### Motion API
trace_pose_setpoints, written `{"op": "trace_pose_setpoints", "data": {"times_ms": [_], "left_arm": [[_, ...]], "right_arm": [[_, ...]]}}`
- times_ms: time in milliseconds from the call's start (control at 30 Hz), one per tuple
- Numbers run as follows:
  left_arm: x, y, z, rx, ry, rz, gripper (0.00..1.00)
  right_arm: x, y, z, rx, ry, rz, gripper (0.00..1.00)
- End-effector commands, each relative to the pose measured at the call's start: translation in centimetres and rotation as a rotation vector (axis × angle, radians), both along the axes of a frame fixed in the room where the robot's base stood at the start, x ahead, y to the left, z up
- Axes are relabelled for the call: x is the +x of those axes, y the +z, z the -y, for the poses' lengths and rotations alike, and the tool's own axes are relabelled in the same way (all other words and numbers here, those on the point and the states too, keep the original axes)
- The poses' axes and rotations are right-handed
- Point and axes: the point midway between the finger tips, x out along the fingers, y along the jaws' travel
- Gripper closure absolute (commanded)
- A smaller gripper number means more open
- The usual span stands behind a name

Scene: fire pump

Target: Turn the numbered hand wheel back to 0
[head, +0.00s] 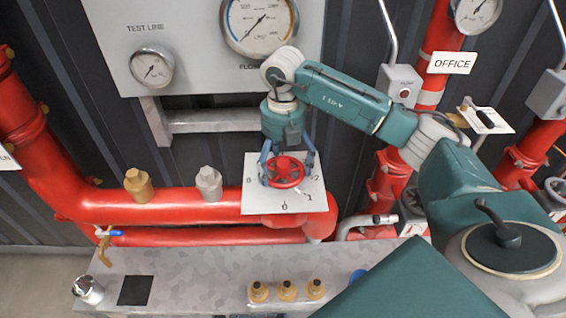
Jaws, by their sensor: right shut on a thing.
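The red hand wheel (286,171) sits in front of a white number plate (262,202) on the red pipe. The figure 0 is at the plate's bottom, with a 1 to its lower right and other figures at the sides. I cannot tell for certain which figure the wheel points at. My right gripper (286,168) comes down from above, its blue fingers on either side of the wheel's rim, shut on it. The gripper and its fingers hide the plate's upper part. My left gripper is not in view.
A test line gauge (151,67) and a larger flow gauge (259,22) are on the grey panel above. A brass fitting (138,186) and a grey fitting (208,184) stand on the pipe to the left. Brass caps (287,290) are on the metal ledge (195,268) below.

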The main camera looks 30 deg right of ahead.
Motion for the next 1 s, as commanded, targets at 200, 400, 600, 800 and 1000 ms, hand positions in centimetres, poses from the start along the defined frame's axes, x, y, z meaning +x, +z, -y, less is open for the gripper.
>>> {"op": "trace_pose_setpoints", "data": {"times_ms": [200, 400, 600, 800, 1000], "left_arm": [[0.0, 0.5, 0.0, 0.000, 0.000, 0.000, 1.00], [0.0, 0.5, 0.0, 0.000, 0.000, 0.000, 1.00], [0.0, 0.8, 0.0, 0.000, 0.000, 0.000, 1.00], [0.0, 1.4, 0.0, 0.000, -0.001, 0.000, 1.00], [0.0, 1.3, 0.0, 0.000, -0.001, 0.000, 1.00]], "right_arm": [[0.1, 0.1, 0.2, -0.004, -0.203, 0.002, 0.43], [0.1, 0.1, 0.2, -0.004, -0.215, 0.003, 0.43], [0.1, 0.2, 0.2, -0.003, -0.284, 0.003, 0.43], [0.1, 0.1, 0.2, -0.002, -0.526, 0.004, 0.05], [0.1, 0.0, 0.1, -0.002, -0.518, 0.002, 0.00]]}}
